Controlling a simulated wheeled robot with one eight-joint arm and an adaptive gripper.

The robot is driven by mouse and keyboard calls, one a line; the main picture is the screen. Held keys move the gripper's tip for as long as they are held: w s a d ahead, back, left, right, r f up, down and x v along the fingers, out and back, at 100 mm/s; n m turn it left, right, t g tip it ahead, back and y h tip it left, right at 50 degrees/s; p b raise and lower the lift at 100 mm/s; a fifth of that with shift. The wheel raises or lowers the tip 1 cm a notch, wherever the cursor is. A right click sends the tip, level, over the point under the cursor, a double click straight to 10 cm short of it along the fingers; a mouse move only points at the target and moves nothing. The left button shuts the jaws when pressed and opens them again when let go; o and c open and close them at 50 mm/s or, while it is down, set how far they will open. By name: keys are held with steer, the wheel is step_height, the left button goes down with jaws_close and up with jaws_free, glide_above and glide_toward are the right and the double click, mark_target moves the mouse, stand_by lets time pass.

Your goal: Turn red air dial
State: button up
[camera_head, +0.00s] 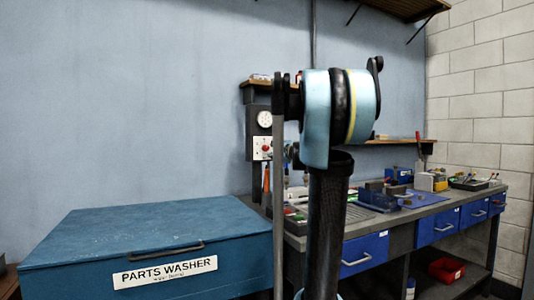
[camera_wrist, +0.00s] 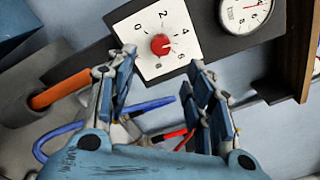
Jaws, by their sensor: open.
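The red air dial (camera_wrist: 160,44) is a round red knob on a white plate (camera_wrist: 185,33) with printed numbers, in the upper middle of the wrist view. In the head view the red dial (camera_head: 267,149) is small, on a white plate on the wall panel, just left of my arm. My gripper (camera_wrist: 160,65) is open in the wrist view. Its two fingers stand apart, to the left and right below the dial, with the dial seen between and beyond the tips. Nothing is between the fingers. My arm hides the gripper in the head view.
A round gauge (camera_wrist: 243,12) sits beside the dial plate; a wooden shelf edge (camera_wrist: 306,50) is at right. Orange-handled tool (camera_wrist: 62,88) and blue and red hoses lie below. A blue parts washer (camera_head: 150,235) stands left; a cluttered bench (camera_head: 430,205) with blue drawers stands right.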

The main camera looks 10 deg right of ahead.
mark_target(267, 149)
steer(key=x, duration=1)
steer(key=shift+w, duration=0.1)
steer(key=c, duration=1.1)
